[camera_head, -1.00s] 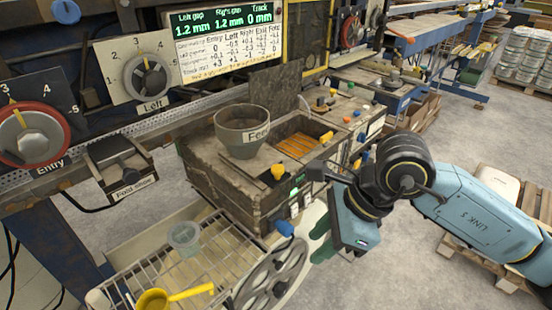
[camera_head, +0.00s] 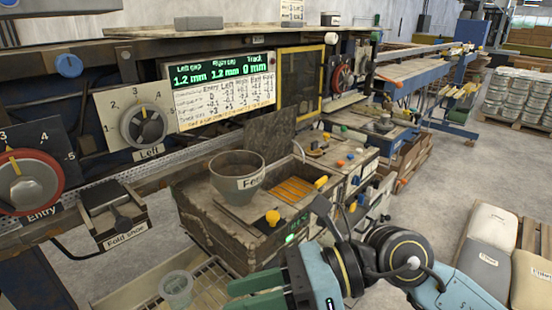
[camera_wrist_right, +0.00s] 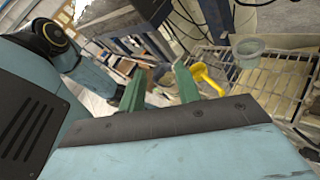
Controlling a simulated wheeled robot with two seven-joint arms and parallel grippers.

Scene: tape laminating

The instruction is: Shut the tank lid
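The tank (camera_head: 215,222) is a worn brown box with an open top in the head view, and orange bars show inside its opening (camera_head: 293,188). The tank lid (camera_head: 277,138) is a dark flat panel standing up at the back of the opening. My right gripper (camera_head: 248,292) is low in front of the tank, its green fingers pointing left. In the right wrist view the two fingers of the right gripper (camera_wrist_right: 158,88) are apart with nothing held between them. My left gripper is not in view.
A grey feed funnel (camera_head: 237,176) stands on the tank's left part. A yellow knob (camera_head: 273,218) is at its front. The wrist view shows a yellow ladle (camera_wrist_right: 205,78), a clear cup (camera_wrist_right: 249,50) and a wire rack (camera_wrist_right: 285,82). Open floor (camera_head: 425,215) lies to the right.

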